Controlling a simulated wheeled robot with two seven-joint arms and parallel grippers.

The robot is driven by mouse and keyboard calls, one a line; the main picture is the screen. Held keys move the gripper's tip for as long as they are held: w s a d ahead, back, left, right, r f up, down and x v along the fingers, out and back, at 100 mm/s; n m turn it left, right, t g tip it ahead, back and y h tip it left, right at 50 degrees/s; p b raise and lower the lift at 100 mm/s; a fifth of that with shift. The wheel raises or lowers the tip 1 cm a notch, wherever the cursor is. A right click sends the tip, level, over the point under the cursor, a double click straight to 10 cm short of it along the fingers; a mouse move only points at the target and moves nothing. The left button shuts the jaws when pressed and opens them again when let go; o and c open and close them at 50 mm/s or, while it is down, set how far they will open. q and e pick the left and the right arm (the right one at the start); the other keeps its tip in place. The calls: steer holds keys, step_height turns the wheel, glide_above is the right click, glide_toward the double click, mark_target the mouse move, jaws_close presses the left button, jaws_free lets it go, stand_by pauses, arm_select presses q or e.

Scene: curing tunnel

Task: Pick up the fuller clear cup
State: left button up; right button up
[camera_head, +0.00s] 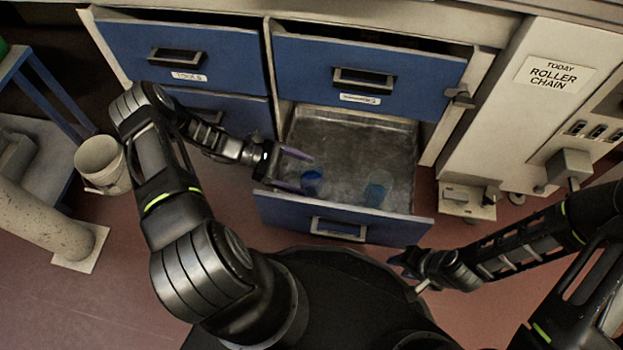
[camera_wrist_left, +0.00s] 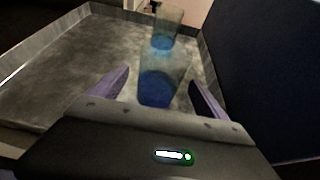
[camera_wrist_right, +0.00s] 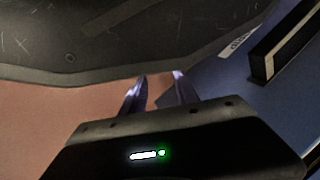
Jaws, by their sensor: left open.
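Two clear cups with blue liquid stand in the open lower drawer (camera_head: 345,228). The left cup (camera_head: 313,180) shows a darker, larger patch of blue; it is the near cup (camera_wrist_left: 160,88) in the left wrist view. The other cup (camera_head: 377,188) stands to its right, with paler blue low down; it is the far cup (camera_wrist_left: 166,28) in the left wrist view. My left gripper (camera_head: 306,174) is open, its fingers on either side of the near cup; contact cannot be told. My right gripper (camera_head: 408,273) is open and empty, outside the drawer's front right corner.
The drawer's front panel and side walls surround the cups. A white bucket (camera_head: 101,163) stands at left and a cream machine (camera_head: 500,120) at right. Bare metal drawer floor lies behind the cups.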

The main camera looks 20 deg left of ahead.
mark_target(319, 181)
arm_select(q)
steer(key=shift+d+f, duration=0.15)
steer(key=shift+d, duration=0.15)
steer(key=b+x, duration=0.2)
steer(key=x, duration=0.2)
steer(key=shift+w+d+f, duration=0.15)
steer(key=shift+d+f, duration=0.1)
steer(key=shift+d, duration=0.05)
steer(key=shift+w+d, duration=0.1)
steer(key=shift+d, duration=0.15)
steer(key=c, duration=1.6)
steer(key=shift+r, duration=0.2)
step_height(319, 181, up, 10)
steer(key=p, duration=0.4)
steer(key=shift+f+p, duration=0.2)
steer(key=shift+p, duration=0.1)
